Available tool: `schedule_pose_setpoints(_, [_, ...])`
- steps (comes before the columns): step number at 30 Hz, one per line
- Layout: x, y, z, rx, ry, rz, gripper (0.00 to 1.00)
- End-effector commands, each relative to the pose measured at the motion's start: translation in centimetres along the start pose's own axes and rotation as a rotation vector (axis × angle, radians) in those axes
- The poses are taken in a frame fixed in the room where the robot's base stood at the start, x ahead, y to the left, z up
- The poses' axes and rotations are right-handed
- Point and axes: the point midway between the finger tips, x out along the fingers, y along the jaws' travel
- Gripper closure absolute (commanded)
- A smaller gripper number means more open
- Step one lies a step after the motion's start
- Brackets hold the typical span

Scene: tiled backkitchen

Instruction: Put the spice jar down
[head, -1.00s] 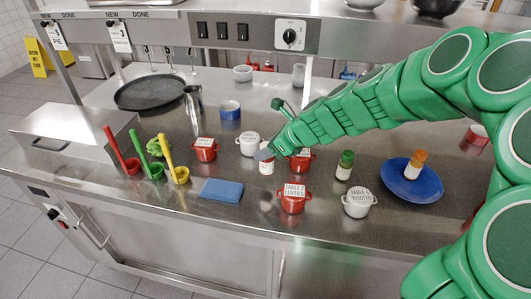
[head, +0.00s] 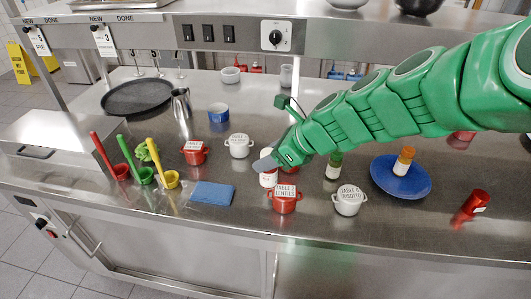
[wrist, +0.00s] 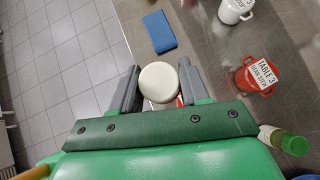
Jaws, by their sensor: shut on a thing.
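My gripper (head: 266,165) is shut on a spice jar (head: 268,181) with a pale body. In the wrist view its round cream lid (wrist: 158,82) shows between my two fingers (wrist: 159,70). The jar looks upright, low over the steel counter (head: 240,215). I cannot tell whether its base touches. It is close behind and left of the red "Table 2 lentils" pot (head: 285,201). A small red patch beside the lid in the wrist view is unclear.
A blue cloth (head: 212,194) lies left of the jar. A white pot (head: 239,147), a red bean stew pot (wrist: 258,76), a green-capped jar (head: 334,164) and a white pot (head: 348,201) stand around. A blue plate (head: 401,184) holds an orange-capped jar (head: 404,160). A red bottle (head: 473,204) is at right.

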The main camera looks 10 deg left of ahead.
Motion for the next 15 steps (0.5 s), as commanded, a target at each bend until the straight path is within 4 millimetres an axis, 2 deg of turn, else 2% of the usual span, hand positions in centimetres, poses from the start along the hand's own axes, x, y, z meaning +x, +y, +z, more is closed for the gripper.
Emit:
schedule_pose_setpoints(9, [-0.5,0.6,-0.2,0.001,0.001,0.001,0.89])
schedule_pose_setpoints(15, [-1.3,-0.3,-0.9,0.015,0.001,-0.013,0.89])
